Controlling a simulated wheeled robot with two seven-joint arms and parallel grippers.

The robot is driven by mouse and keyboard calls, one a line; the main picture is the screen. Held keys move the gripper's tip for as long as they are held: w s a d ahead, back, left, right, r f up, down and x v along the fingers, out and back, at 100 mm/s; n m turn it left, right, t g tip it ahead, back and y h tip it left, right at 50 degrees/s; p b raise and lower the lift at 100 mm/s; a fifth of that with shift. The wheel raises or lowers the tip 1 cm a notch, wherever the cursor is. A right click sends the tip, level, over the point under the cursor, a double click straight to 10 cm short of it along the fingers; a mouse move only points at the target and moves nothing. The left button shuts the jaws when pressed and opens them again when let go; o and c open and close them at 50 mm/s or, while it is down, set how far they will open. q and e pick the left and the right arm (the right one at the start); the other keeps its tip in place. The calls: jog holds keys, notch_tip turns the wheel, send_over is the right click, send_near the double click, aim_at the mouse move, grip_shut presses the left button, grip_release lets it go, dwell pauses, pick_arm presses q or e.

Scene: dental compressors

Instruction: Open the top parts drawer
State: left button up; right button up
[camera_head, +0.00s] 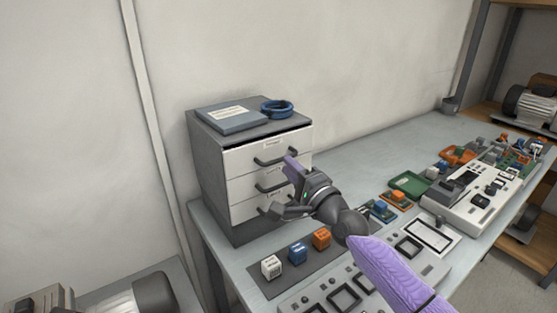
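A grey cabinet (208,175) with three white-fronted drawers stands at the back left of the bench. The top drawer (240,160) has a dark bar handle (268,162) and a small label. A dark gap shows above its front; I cannot tell whether it is slightly out. The middle and bottom drawers also have dark handles. My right gripper (279,184) is in front of the drawers' right side, its fingers apart. Its purple finger is near the right end of the top handle; contact is unclear. My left gripper is not in view.
A grey folder (232,118) and blue ring (277,107) lie on the cabinet. White, blue and orange cubes (297,253) sit on a dark mat before it. Trays and panels with parts fill the bench's right side. A wall stands close behind.

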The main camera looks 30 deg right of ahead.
aim_at(281, 159)
jog(key=shift+b+x, duration=0.45)
jog(key=shift+x, duration=1.4)
grip_shut()
jog(key=shift+f, duration=0.1)
